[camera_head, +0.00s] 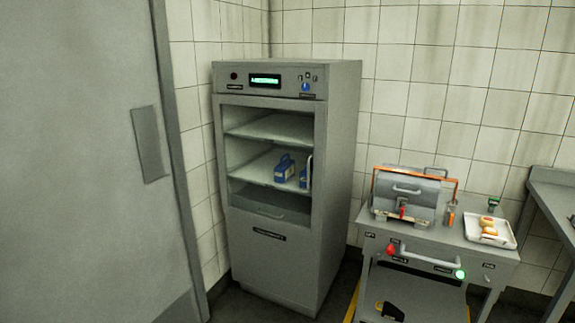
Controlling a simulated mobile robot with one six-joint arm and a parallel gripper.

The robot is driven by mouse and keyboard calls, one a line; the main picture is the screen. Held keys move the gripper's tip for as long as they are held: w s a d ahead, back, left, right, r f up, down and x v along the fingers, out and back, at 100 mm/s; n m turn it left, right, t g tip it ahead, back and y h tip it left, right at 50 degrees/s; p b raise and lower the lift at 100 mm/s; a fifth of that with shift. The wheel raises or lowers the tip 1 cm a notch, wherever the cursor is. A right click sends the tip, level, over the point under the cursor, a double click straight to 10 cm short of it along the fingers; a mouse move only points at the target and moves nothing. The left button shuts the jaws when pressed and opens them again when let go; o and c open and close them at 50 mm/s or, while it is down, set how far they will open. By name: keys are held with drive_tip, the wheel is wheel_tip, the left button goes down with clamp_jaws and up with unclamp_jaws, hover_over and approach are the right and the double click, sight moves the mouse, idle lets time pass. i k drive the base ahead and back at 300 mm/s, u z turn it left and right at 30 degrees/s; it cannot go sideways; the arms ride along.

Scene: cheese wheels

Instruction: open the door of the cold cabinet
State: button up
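The cold cabinet (342,150) is a tall grey unit against the tiled wall, left of centre. Its top panel has a lit green display (265,80) and a blue knob. Its door (268,262) looks shut, flush with the cabinet front, with a large window in its upper part. A pale upright handle (310,170) shows at the window's right edge. Blue cartons (284,168) stand on a shelf (262,167) behind the window. I cannot tell whether glass fills the window. My gripper is not in view.
A grey bench machine (440,250) with a handle bar, red knob and green button stands right of the cabinet. A white tray (510,238) with small round items sits on it. A large grey door panel (75,160) fills the left. Another table (555,195) is at far right.

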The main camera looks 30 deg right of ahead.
sight(319, 109)
drive_tip(key=u, duration=0.1)
drive_tip(key=i, duration=0.9)
drive_tip(key=z, duration=0.1)
